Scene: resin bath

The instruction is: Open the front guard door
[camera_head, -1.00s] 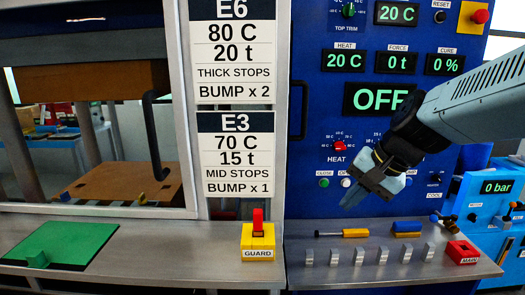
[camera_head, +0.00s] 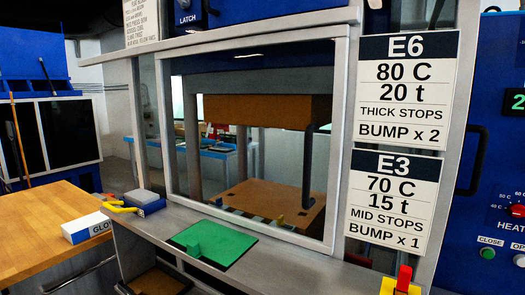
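The front guard door (camera_head: 341,130) is a grey-framed clear panel in the middle of the view. It stands across the press opening and looks closed. A black upright bar like a handle (camera_head: 307,165) shows near its right side. Through the panel I see a brown upper block and a brown lower plate (camera_head: 268,197). A blue box labelled LATCH (camera_head: 188,12) is above the door frame, cut by the top edge. My gripper is not in view.
The red-topped yellow guard switch (camera_head: 402,283) is at the bottom right. A green plate (camera_head: 214,243) lies on the ledge below the door. A wooden table (camera_head: 40,215) with a glove box (camera_head: 87,228) is at left. A yellow-handled tool (camera_head: 120,207) lies near a blue-grey block.

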